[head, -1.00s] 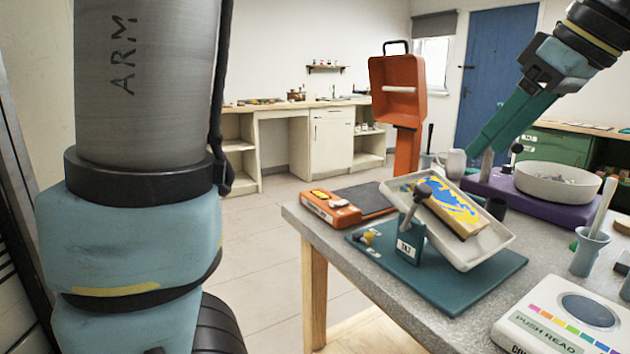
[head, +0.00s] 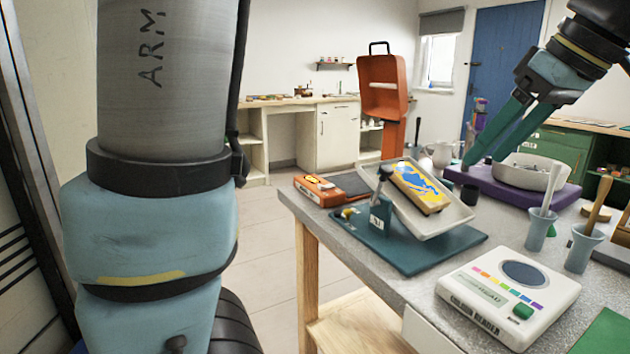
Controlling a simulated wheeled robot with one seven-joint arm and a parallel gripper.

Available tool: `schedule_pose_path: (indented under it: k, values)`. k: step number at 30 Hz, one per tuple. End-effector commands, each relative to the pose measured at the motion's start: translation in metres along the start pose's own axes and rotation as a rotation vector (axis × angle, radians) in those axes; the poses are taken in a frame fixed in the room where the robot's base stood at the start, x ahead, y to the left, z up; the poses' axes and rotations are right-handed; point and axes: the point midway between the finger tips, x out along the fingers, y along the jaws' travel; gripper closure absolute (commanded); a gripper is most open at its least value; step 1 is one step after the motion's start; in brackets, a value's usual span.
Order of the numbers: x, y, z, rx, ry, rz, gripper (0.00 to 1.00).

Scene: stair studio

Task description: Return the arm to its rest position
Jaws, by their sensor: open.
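My arm's blue and black links (head: 150,225) fill the left of the head view. My gripper (head: 480,162) comes down from the upper right with two long teal fingers, parted and with nothing seen between them.
The grey worktable (head: 355,252) bears a tilted white tray (head: 440,222) with a blue and yellow block (head: 420,188), an orange device (head: 318,190), a colour reader (head: 508,290), a white bowl (head: 530,172) on a purple base (head: 530,197), and cups (head: 540,228). Floor at left is clear.

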Motion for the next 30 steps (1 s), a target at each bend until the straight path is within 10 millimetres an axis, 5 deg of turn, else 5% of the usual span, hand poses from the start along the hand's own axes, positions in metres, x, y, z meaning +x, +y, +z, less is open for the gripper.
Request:
schedule_pose_path:
  k: [8,16,24,30]
  values:
    - [0.042,-0.009,-0.023,0.117,-0.088,-0.038,0.34]
    - [0.110,-0.037,-0.055,0.275,-0.247,-0.037,0.34]
    - [0.199,-0.121,-0.094,0.430,-0.425,0.104,0.34]
    - [0.237,-0.184,-0.106,0.481,-0.417,0.210,0.34]
